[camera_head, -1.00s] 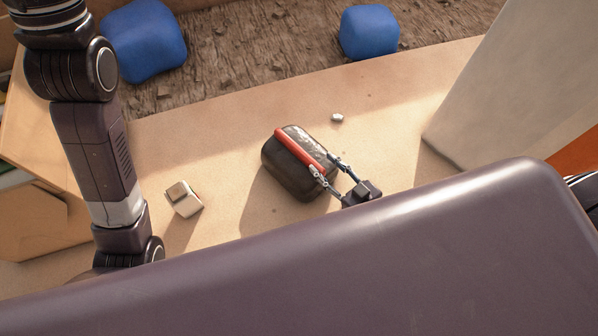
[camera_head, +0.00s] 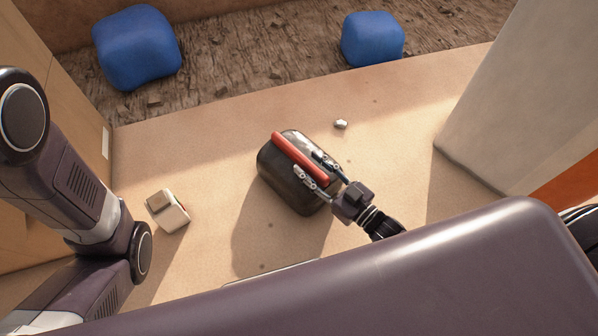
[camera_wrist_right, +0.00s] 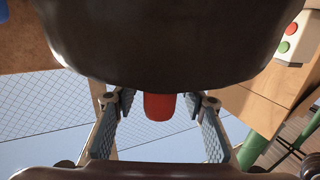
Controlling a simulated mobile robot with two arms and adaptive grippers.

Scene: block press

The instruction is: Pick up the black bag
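The black bag (camera_head: 284,187) is a dark, rounded case with a red handle (camera_head: 298,157) along its top. It stands on the tan surface in the middle of the head view. My right gripper (camera_head: 311,169) comes in from the lower right, with its two fingers on either side of the handle. In the right wrist view the bag (camera_wrist_right: 170,45) fills the upper middle. The red handle end (camera_wrist_right: 160,107) sits between the open fingers, with a gap on each side. My left gripper is out of view; only my left arm shows at the left.
A small white box (camera_head: 174,217) lies left of the bag. A small shiny lump (camera_head: 340,124) lies behind it. Blue blocks (camera_head: 138,47) (camera_head: 372,38) stand on rough brown ground at the back. A pale upright panel (camera_head: 505,95) stands at the right.

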